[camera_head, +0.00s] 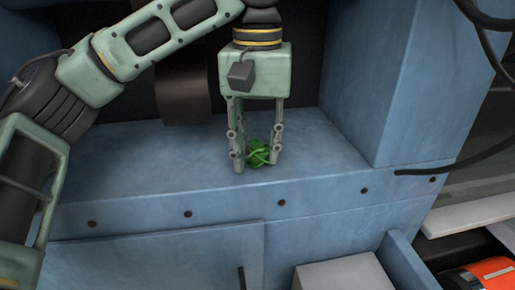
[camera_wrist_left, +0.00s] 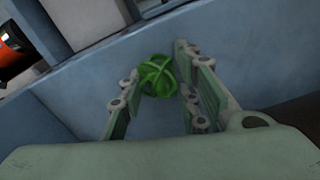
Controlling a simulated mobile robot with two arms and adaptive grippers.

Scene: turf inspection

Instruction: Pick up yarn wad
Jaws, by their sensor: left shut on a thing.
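The green yarn wad (camera_head: 257,153) is a small tangled ball at the blue ledge. My left gripper (camera_head: 256,160) reaches straight down from above, with the wad between its fingertips. In the left wrist view the wad (camera_wrist_left: 157,75) sits between the far ends of the two fingers (camera_wrist_left: 158,88). My left gripper is shut on it. I cannot tell whether the wad still touches the ledge. My right gripper is not in either view.
The blue ledge (camera_head: 130,165) is otherwise bare on both sides, with a blue upright block (camera_head: 395,85) at its right. A dark brown cylinder (camera_head: 184,92) stands behind. Below are a pale box (camera_head: 343,274) and an orange object (camera_head: 485,275) at the lower right.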

